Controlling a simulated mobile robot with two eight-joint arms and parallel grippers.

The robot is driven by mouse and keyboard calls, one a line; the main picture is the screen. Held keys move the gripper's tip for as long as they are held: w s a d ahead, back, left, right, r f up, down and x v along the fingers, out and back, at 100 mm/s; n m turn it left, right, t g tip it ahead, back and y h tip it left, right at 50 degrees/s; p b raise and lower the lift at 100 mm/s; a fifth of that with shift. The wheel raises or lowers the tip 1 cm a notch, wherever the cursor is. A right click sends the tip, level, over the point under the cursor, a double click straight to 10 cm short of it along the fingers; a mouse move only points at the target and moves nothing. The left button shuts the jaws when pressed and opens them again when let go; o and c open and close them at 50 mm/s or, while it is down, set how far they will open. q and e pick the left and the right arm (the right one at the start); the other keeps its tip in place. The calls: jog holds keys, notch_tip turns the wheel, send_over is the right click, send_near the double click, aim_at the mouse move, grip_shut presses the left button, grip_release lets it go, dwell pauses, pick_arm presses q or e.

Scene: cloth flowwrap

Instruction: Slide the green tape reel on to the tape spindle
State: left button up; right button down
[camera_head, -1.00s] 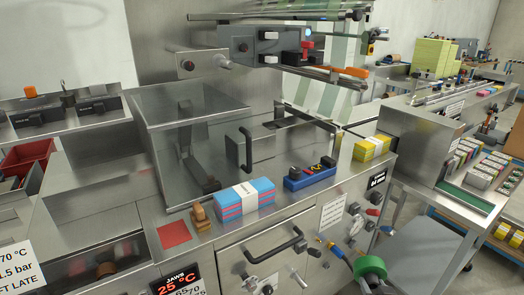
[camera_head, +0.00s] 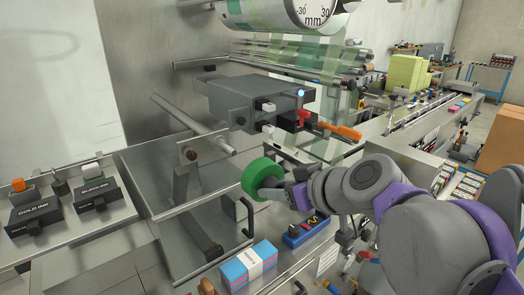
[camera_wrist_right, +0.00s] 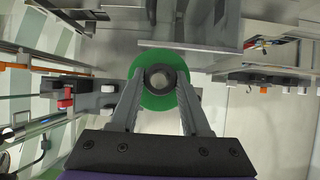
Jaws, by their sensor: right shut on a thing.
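The green tape reel (camera_head: 262,175) is a thick ring held up in the air above the machine's steel deck. My right gripper (camera_head: 275,188) is shut on it. In the right wrist view the reel (camera_wrist_right: 144,96) sits between the two fingertips (camera_wrist_right: 160,90), with a dark core and a pale centre. My left gripper is out of view.
A grey box unit (camera_head: 255,103) with red and orange handles is above and behind the reel. A blue-pink pack (camera_head: 237,275) and a blue block (camera_head: 305,232) lie on the deck below. Ink boxes (camera_head: 97,192) stand at left. Green-striped film hangs behind.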

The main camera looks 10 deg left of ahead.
aim_at(254, 166)
jog(key=r, duration=0.2)
jog(key=a+r, duration=0.1)
jog(key=shift+s+r+n+p, duration=0.15)
jog(key=shift+s+n+p, duration=0.15)
jog(key=shift+s, duration=0.1)
jog(key=shift+s+a+r, duration=0.1)
jog(key=shift+r, duration=0.05)
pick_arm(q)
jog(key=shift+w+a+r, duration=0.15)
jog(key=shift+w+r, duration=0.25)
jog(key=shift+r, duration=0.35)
pick_arm(e)
jog(key=shift+s, duration=0.1)
jog(key=shift+r+p, duration=0.1)
jog(key=shift+p, duration=0.2)
jog(key=shift+w+a+p, duration=0.2)
jog(key=shift+w+a, duration=0.5)
jog(key=shift+a, duration=0.2)
jog(key=shift+w+a+p, duration=0.2)
jog(key=shift+w+a, duration=0.5)
jog(key=shift+a, duration=0.2)
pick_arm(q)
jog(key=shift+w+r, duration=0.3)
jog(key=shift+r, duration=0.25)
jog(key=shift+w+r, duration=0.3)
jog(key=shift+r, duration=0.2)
pick_arm(e)
jog(key=shift+w, duration=0.1)
